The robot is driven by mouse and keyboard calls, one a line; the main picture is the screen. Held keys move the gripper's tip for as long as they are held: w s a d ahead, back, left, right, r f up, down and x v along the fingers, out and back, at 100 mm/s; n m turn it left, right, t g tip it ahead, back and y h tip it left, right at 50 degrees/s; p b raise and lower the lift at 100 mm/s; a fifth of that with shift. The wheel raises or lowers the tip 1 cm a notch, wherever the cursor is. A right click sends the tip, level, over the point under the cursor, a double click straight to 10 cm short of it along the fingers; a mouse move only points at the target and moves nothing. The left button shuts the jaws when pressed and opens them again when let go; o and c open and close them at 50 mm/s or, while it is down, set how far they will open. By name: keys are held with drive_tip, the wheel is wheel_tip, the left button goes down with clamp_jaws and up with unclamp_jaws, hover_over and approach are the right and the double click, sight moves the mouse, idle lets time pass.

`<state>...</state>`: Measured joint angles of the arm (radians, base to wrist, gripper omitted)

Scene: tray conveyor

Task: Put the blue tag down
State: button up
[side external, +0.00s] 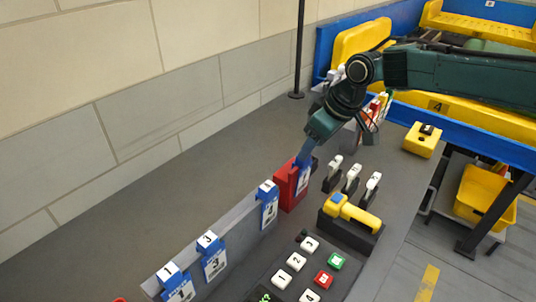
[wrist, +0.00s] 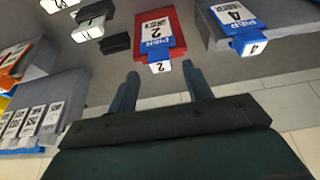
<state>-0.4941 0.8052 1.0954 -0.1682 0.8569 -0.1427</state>
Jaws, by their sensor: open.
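A blue tag marked 2 (wrist: 157,38) lies against a red holder (wrist: 176,50); its white numbered end sticks out toward my fingers. In the side external view this tag (side external: 303,180) is upright on the red holder (side external: 285,187), partly covered by my fingers. My gripper (wrist: 160,73) is open, with nothing held. Its two fingertips are on either side of the tag's numbered end in the wrist view. In the side external view my gripper (side external: 304,158) points down just above the red holder; whether a finger touches the tag cannot be told.
A grey rail (side external: 235,240) carries other blue tags, marked 1 (side external: 178,287), 3 (side external: 212,258) and 4 (side external: 268,205). Levers (side external: 352,178), a yellow handle (side external: 350,213) and a button panel (side external: 300,268) stand right of it. The counter (side external: 170,195) by the wall is clear.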

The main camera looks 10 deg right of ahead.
drive_tip(key=v, duration=0.9)
drive_tip(key=shift+r, duration=0.25)
drive_tip(key=shift+s+d, duration=0.1)
drive_tip(key=s+d+r+m, duration=0.1)
drive_tip(key=s+d+r, duration=0.2)
drive_tip(key=s+d, duration=0.25)
drive_tip(key=s+d+r+m+t+h, duration=0.1)
drive_tip(key=s+d+r+m, duration=0.2)
drive_tip(key=d, duration=0.4)
drive_tip(key=s+d+r, duration=0.4)
drive_tip(key=s+d, duration=0.2)
drive_tip(key=d, duration=0.1)
drive_tip(key=s+d+f+m+t+h, duration=0.1)
drive_tip(key=s+d+m, duration=0.1)
drive_tip(key=s+d, duration=0.5)
drive_tip(key=s, duration=0.3)
drive_tip(key=shift+s+f+m, duration=0.2)
drive_tip(key=shift+f+m, duration=0.1)
drive_tip(key=shift+o, duration=0.2)
drive_tip(key=s+d+f+m, duration=0.1)
drive_tip(key=s+d+f, duration=0.1)
drive_tip(key=s, duration=0.3)
drive_tip(key=s+d+f+m+h, duration=0.1)
drive_tip(key=s+d+f, duration=0.2)
drive_tip(key=s, duration=0.3)
drive_tip(key=shift+s+f, duration=0.25)
drive_tip(key=shift+f, duration=0.4)
drive_tip(key=shift+o, duration=0.3)
drive_tip(key=shift+d, duration=0.1)
